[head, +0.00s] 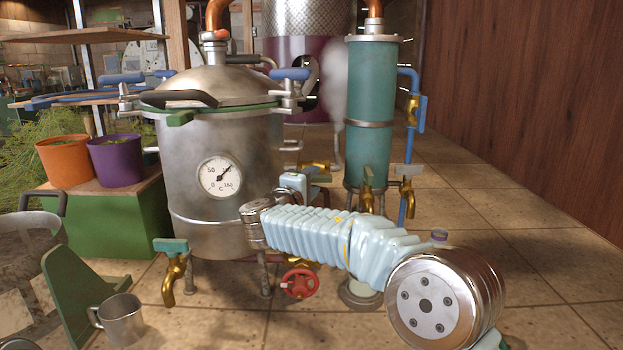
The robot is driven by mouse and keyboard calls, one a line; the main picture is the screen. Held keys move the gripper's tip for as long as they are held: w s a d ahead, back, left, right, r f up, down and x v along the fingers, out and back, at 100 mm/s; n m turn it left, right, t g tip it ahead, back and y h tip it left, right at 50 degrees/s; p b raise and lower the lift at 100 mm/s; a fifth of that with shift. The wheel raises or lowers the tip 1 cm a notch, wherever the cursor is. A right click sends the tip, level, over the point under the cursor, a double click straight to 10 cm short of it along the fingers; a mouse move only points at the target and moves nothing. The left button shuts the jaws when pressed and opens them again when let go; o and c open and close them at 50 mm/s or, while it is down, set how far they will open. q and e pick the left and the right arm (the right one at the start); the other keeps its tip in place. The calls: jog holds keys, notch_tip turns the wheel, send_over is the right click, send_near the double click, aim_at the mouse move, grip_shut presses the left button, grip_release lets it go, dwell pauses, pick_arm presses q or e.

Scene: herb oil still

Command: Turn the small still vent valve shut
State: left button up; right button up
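The small still (215,170) is a steel pot with a domed lid and a round dial gauge (220,177). A brass valve (317,165) sits at its right side, and pale vapour (334,85) rises above it. This looks like the vent valve; its handle is partly hidden. My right arm reaches in from the lower right. My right gripper (294,183) is just below and left of this valve, close to the pot wall. Its fingers are small and partly hidden, so I cannot tell their opening or whether they touch the valve. My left gripper is not in view.
A teal condenser column (371,115) with brass taps (406,185) stands right of the still. A red handwheel (299,283) and a teal-handled tap (174,262) are low in front. A metal mug (120,319) stands at lower left. Floor at right is clear.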

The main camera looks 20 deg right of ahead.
jog(key=shift+w+d, duration=0.1)
jog(key=shift+w, duration=0.1)
jog(key=shift+c, duration=0.3)
grip_shut()
